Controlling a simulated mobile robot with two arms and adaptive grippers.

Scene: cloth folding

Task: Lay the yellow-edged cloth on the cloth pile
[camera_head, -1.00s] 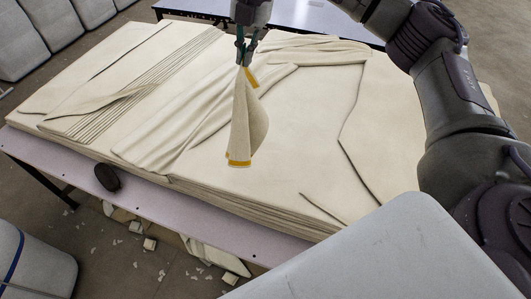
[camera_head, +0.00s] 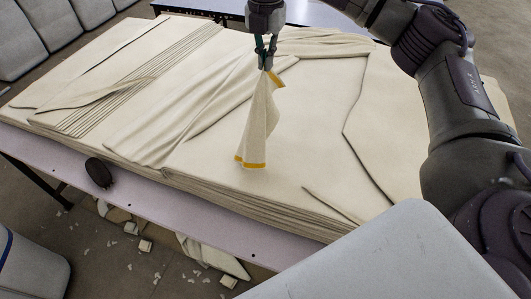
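The cream cloth with yellow edges (camera_head: 260,125) hangs from my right gripper (camera_head: 266,66), bunched at the top and wider at the bottom. One yellow edge is at its lower end, and another shows just below the fingertips. My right gripper is shut on it, over the middle of the cloth pile (camera_head: 300,130). The pile is a broad stack of cream cloth with folds and layered edges. I cannot tell whether the cloth's lower edge touches the pile. My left gripper is not in view.
The pile lies on a pale lilac table (camera_head: 150,205). A dark oval object (camera_head: 99,173) sits at the table's front edge. Scraps (camera_head: 145,245) litter the floor below. Grey padded blocks (camera_head: 30,40) stand at the back left. A second table (camera_head: 315,12) is behind.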

